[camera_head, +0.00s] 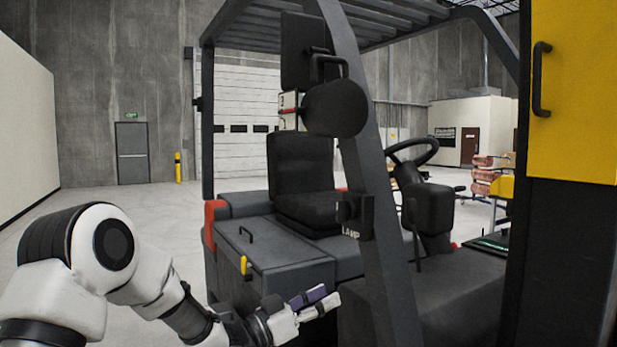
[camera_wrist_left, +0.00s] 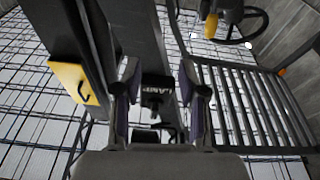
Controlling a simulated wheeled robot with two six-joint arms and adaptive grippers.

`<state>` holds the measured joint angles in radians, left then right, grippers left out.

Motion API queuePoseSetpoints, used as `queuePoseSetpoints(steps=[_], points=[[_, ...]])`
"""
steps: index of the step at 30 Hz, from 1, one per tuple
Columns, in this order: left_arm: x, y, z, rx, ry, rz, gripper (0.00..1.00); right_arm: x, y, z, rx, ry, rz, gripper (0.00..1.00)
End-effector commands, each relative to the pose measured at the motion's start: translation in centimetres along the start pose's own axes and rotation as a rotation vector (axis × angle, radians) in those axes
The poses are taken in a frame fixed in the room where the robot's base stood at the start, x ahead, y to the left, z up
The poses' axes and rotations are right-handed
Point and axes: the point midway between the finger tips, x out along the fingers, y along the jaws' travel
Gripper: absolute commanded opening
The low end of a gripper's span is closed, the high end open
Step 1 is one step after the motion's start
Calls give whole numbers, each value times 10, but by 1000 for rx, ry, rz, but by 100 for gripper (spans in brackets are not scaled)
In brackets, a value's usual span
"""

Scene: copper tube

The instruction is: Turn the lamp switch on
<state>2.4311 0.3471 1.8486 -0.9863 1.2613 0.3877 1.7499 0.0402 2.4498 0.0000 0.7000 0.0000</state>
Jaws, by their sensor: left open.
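The lamp switch (camera_head: 352,214) is a small black box with white LAMP lettering, mounted on the dark slanted pillar of a forklift cab. My left gripper (camera_head: 320,299) is in front of the cab, lower and to the left of the switch, apart from it. Its fingers are open and nothing shows between them. In the left wrist view the LAMP box (camera_wrist_left: 157,88) appears between the two open fingers, farther off. The switch's on or off position is too small to tell. My right gripper is not in view.
The slanted pillar (camera_head: 372,170) stands beside the switch. The black seat (camera_head: 302,180) and steering wheel (camera_head: 412,151) are behind it. A yellow panel (camera_head: 575,95) with a black handle is at the right. Open floor (camera_head: 150,205) lies to the left.

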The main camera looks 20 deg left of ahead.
Motion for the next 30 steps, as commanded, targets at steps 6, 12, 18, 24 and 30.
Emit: queuePoseSetpoints(steps=[6,12,18,24,30], points=[[6,6,-148,94,168,3,42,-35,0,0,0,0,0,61],[28,8,-156,102,170,6,42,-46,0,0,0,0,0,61],[66,9,-163,100,169,6,42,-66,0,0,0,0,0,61],[83,8,-161,98,170,5,42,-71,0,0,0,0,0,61],[82,8,-160,97,170,4,38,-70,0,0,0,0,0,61]])
